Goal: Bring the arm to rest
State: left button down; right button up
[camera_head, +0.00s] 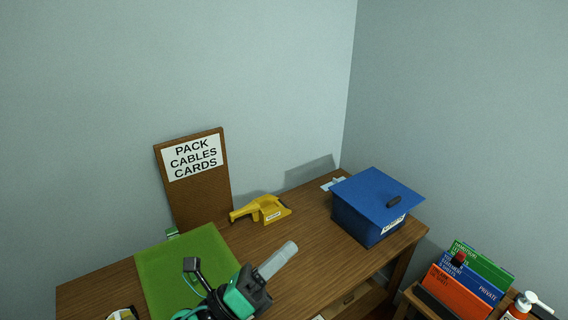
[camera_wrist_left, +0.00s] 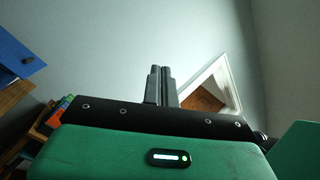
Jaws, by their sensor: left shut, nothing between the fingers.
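My left gripper (camera_head: 278,260) is raised over the front of the wooden desk (camera_head: 310,215) in the head view, its fingers pointing up and to the right. In the left wrist view its two dark fingers (camera_wrist_left: 161,86) are side by side and shut, with nothing between them. It touches nothing that I can see. My right gripper is not in view.
A green mat (camera_head: 180,262) lies on the desk's left part. A yellow tool (camera_head: 262,210), a blue lidded box (camera_head: 375,205) and a brown sign board (camera_head: 195,190) stand toward the back. Coloured folders (camera_head: 465,285) and a pump bottle (camera_head: 520,308) are at lower right.

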pick_arm(q)
jog(key=w+a+f+n+t+y, duration=0.2)
jog(key=a+f+n+y, duration=0.55)
jog(key=n, duration=0.55)
jog(key=w+a+f+n+t+y, duration=0.3)
jog(key=a+f+n+y, duration=0.1)
jog(key=a+n+y, duration=0.65)
jog(key=s+a+f+n+g+y, duration=0.25)
jog(key=s+f+n+g, duration=0.25)
jog(key=f+n, duration=0.25)
jog(key=s+a+f+n+g, duration=0.1)
jog(key=s+f+n+g, duration=0.2)
jog(key=s+f+g, duration=0.35)
jog(key=s+a+f+n+g, duration=0.1)
jog(key=s+f+n+g, duration=0.2)
jog(key=s, duration=0.6)
notch_tip(320, 180, down, 33)
jog(key=s+m+g, duration=0.1)
jog(key=s+a+f+g+b, duration=0.1)
jog(key=s+a+f, duration=0.2)
jog(key=s+f, duration=1.6)
jog(key=shift+s+a+f+h, duration=0.2)
jog(key=shift+f+h, duration=0.15)
jog(key=shift+f, duration=0.35)
